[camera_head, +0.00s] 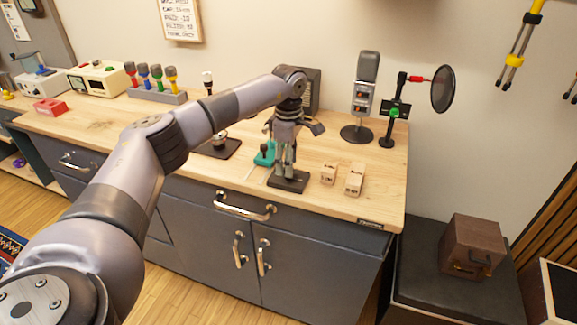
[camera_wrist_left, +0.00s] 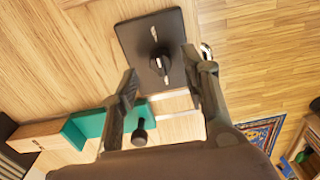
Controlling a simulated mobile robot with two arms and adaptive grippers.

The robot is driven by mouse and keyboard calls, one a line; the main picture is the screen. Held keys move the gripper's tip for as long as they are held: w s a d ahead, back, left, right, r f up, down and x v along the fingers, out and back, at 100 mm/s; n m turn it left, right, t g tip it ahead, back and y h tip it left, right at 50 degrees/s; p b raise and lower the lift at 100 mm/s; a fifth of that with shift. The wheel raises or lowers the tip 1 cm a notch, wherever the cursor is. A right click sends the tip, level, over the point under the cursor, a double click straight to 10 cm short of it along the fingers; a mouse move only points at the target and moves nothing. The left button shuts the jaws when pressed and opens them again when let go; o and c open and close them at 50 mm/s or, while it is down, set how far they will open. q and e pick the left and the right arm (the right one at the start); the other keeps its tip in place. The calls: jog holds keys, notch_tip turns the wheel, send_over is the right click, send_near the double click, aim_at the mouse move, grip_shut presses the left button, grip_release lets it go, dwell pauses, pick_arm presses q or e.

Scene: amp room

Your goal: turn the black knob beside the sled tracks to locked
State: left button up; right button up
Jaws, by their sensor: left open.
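A black knob (camera_wrist_left: 161,68) stands on a dark square plate (camera_wrist_left: 135,38) on the wooden bench top, with a small light mark on the plate beside it. The plate also shows in the head view (camera_head: 288,183), below my left gripper (camera_head: 286,165). In the wrist view my left gripper (camera_wrist_left: 160,75) is open, one finger on each side of the knob; I cannot tell whether they touch it. A teal piece (camera_wrist_left: 92,126) and a small dark round-headed post (camera_wrist_left: 139,136) are close by. Pale strips on the bench may be the sled tracks. My right gripper is not in view.
Two small wooden blocks (camera_head: 354,180) lie right of the plate. A microphone (camera_head: 366,82) on a stand and a round black screen (camera_head: 442,89) are behind. Another dark plate with a metal fitting (camera_head: 219,146) is to the left. The bench's front edge is close.

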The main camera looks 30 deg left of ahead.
pick_arm(q)
notch_tip(320, 180, up, 10)
dwell(0.3)
dwell(0.4)
